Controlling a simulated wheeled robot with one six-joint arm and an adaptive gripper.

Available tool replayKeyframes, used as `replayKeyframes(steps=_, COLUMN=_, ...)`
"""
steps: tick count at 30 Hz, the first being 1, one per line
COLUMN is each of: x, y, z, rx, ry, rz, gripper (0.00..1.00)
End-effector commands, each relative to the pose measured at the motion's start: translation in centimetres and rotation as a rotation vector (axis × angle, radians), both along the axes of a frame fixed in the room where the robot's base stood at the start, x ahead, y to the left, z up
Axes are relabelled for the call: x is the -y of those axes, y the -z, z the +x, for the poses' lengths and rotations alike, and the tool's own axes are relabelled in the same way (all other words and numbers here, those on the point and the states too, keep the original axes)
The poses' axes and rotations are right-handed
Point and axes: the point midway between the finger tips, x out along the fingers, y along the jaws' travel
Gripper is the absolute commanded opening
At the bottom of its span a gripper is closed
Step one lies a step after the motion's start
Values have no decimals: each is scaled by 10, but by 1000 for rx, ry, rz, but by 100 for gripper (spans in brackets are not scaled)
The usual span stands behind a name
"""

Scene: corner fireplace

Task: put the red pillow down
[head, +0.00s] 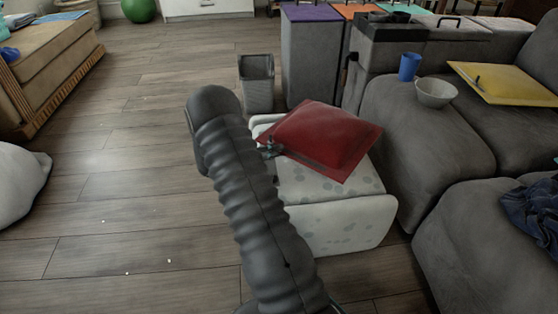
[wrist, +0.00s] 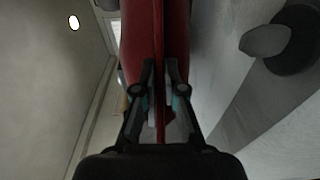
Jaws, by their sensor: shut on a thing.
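The red pillow (head: 325,138) shows in the head view over a pale, grey-spotted box-shaped piece (head: 335,215) beside the sofa. I cannot tell whether the pillow touches the top of that piece. My gripper (head: 272,148) is at the pillow's left edge, partly hidden by my arm. In the wrist view, the two fingers of my gripper (wrist: 165,88) are closed on the thin edge of the red pillow (wrist: 150,35), which runs up between them.
A grey bin (head: 257,83) stands behind the spotted piece. The wooden floor (head: 120,190) at left is mostly clear.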

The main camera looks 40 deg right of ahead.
Motion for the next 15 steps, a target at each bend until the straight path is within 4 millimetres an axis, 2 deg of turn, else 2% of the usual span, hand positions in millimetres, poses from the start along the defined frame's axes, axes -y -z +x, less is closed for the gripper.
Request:
replayKeyframes(steps=4, x=0, y=10, z=0, rx=-1, ry=-1, rz=-2, gripper=0)
replayKeyframes(steps=9, x=0, y=33, z=0, rx=-2, ry=-1, rz=-1, gripper=0)
replayKeyframes(steps=15, x=0, y=38, z=0, rx=2, ry=-1, rz=-3, gripper=0)
